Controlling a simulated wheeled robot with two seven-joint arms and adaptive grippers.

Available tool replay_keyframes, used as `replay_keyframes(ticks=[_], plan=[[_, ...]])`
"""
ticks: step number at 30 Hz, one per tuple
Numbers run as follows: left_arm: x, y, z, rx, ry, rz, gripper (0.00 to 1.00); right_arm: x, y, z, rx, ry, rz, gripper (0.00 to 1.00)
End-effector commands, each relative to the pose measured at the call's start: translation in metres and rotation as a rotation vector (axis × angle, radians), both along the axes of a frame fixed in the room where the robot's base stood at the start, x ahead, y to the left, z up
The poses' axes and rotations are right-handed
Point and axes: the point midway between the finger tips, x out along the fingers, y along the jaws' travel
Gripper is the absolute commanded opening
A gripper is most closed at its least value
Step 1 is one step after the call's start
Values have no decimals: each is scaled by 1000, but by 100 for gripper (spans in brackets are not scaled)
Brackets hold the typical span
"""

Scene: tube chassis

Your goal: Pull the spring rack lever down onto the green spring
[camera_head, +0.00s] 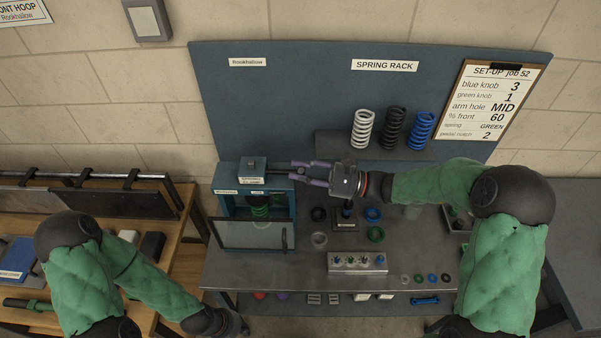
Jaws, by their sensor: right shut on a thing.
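The green spring (260,207) stands upright inside a blue, open-fronted spring press box (224,206) on the bench. The box has a block with a label on top, and a grey bar-like lever (278,171) reaches out from it to the right. My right gripper (297,172) comes in from the right, its purple fingers shut on the lever's outer end, level with the top of the box. The exact contact is small and partly hidden. My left gripper (232,325) hangs low at the bottom left, away from the box; its fingers are too dark to read.
A clear hinged door (250,235) stands at the front of the box. White (362,129), black (393,128) and blue (421,131) springs stand on the rack shelf. Rings and a knob tray (357,263) lie on the bench. A set-up clipboard (503,100) is at the back right.

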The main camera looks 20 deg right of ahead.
Motion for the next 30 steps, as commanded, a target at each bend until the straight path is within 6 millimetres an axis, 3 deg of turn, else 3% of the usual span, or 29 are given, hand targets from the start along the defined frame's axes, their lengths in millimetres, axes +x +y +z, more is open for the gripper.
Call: replay_keyframes(ticks=[13, 14, 16, 30], plan=[[0, 0, -3, 0, 0, 0, 0, -6, 5, -10, -6, 4, 13, 0], [0, 0, -3, 0, 0, 0, 0, -6, 5, -10, -6, 5, 13, 30], [0, 0, -3, 0, 0, 0, 0, -6, 5, -10, -5, 6, 13, 49], [0, 0, -2, 0, 0, 0, 0, -4, 1, -6, -5, -3, 6, 51]])
